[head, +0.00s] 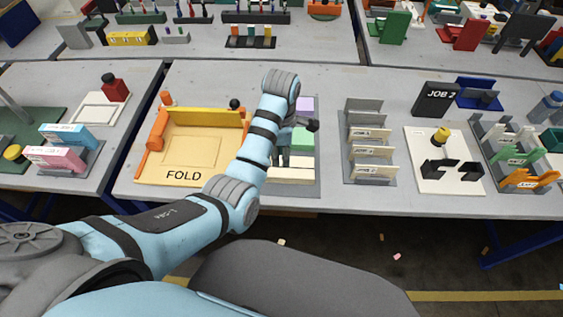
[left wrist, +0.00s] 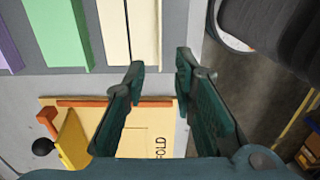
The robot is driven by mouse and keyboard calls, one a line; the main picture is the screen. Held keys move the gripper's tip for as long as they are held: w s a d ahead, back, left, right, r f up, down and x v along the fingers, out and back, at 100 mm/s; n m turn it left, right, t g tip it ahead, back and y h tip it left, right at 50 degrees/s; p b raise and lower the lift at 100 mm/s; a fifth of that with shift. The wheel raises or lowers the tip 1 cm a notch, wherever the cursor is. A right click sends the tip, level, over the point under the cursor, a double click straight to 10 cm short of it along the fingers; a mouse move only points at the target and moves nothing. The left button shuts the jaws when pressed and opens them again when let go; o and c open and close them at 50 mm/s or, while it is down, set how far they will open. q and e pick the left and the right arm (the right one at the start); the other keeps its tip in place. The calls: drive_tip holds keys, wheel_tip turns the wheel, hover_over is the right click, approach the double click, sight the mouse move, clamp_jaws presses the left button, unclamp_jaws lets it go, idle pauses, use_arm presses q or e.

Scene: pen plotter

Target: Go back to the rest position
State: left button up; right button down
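My left arm reaches over the table from the left. My left gripper (head: 283,160) is partly hidden by its own arm in the head view, above the stacks of coloured sheets right of the FOLD board. In the left wrist view the left gripper (left wrist: 160,64) has its two dark green fingers apart with nothing between them. My right gripper is not in view.
The FOLD board (head: 160,158) with its yellow bar lies left of the gripper. Cream (head: 290,175), green (head: 302,139) and purple (head: 305,106) stacks lie close by. A grey slotted rack (head: 366,181) stands to the right.

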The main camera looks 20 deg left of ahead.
use_arm(q)
drive_tip(key=shift+r, duration=0.3)
